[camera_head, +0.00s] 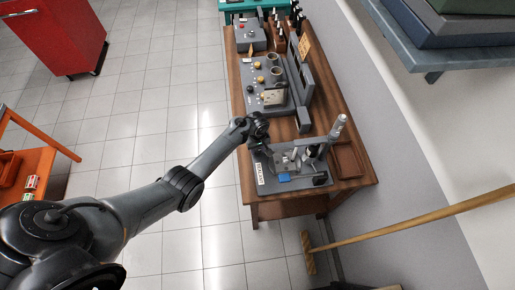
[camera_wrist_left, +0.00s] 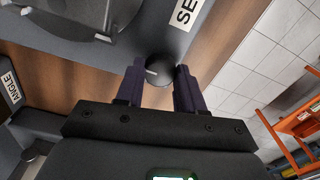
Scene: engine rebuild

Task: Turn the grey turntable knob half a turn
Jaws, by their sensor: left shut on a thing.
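The gripper is shut on this knob. The arm and wrist hide the knob in the head view. The turntable machine's grey base plate (camera_head: 272,184) has a white label and a small blue part. My right gripper is not in view.
The wooden bench (camera_head: 357,177) also carries a grey control panel (camera_head: 260,88) with yellow knobs, beyond the gripper. A broom (camera_head: 400,224) leans near the bench's front end. The tiled floor to the left is open, with a red cabinet (camera_head: 52,35) farther off.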

